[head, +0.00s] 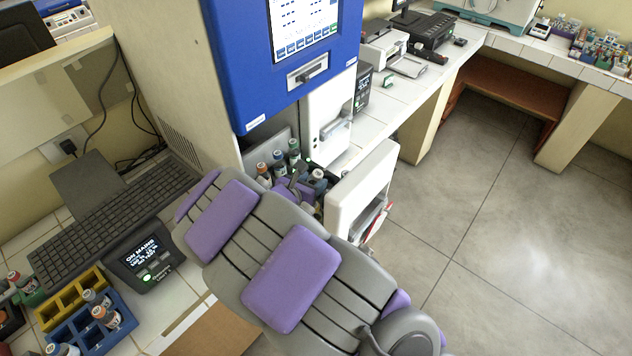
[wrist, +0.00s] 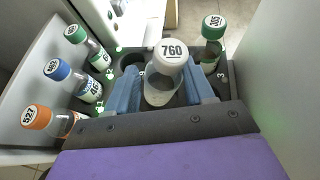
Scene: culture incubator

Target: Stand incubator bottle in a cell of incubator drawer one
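The bottle with the white cap marked 760 (wrist: 172,52) stands between the blue fingers of my gripper (wrist: 163,88) in the wrist view. The fingers lie against its two sides, and it looks slightly tilted there. It is over or partly in a dark cell of the open drawer (wrist: 226,72); its base is hidden, so I cannot tell whether it rests on the cell floor. In the head view the white cap (head: 318,174) shows beyond my purple and grey arm, inside the pulled-out white drawer (head: 358,190).
Bottles with green (wrist: 76,34), blue (wrist: 57,70) and orange (wrist: 37,117) caps stand along the drawer's left side. Another green-capped bottle (wrist: 212,40) stands at right. An empty cell (wrist: 131,60) shows behind the left finger. A blue rack (head: 90,322) is on the left bench.

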